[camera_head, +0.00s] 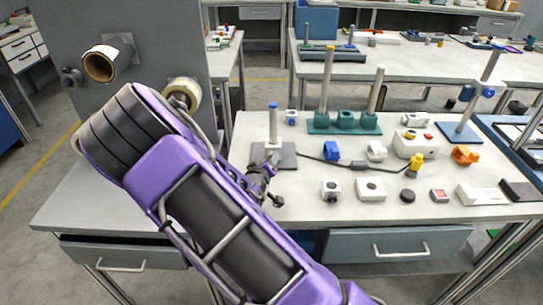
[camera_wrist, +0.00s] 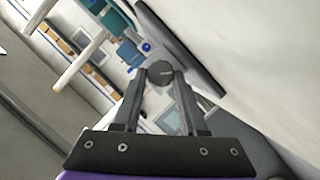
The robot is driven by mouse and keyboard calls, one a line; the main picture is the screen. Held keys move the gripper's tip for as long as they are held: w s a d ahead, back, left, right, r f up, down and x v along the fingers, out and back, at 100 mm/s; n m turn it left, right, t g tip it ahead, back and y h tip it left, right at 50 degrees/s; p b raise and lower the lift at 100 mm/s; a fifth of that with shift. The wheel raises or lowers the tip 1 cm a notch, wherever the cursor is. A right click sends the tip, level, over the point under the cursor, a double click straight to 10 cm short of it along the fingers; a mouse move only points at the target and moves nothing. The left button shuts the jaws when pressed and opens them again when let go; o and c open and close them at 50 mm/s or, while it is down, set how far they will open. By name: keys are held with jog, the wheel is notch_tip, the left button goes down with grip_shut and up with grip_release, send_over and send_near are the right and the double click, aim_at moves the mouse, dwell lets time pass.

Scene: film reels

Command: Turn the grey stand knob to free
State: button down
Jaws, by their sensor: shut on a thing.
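The grey stand (camera_head: 274,128) has a pale post with a blue top and rises from a dark grey base plate (camera_head: 288,161) at the left of the bench. In the wrist view a dark grey round knob (camera_wrist: 160,72) sits between the fingertips of my gripper (camera_wrist: 159,79), with a finger against each side. In the head view my gripper (camera_head: 270,162) is at the foot of the stand, and it hides the knob there. A faint pale mark shows on the knob's face, but I cannot tell its turn position.
A teal base (camera_head: 344,123) with tall posts stands behind and to the right. A grey upright panel (camera_head: 150,60) with film rolls is at left.

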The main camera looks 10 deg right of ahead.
jog(key=shift+a+n+h, duration=0.1)
jog(key=shift+n+h, duration=0.2)
jog(key=shift+n, duration=0.1)
jog(key=shift+p, duration=0.3)
jog(key=c, duration=0.7)
grip_release()
jog(key=shift+w, duration=0.1)
jog(key=shift+c, duration=0.2)
jog(key=p+v, duration=0.2)
jog(key=v, duration=1.5)
jog(key=shift+s+a+f, duration=0.15)
jog(key=shift+s, duration=0.05)
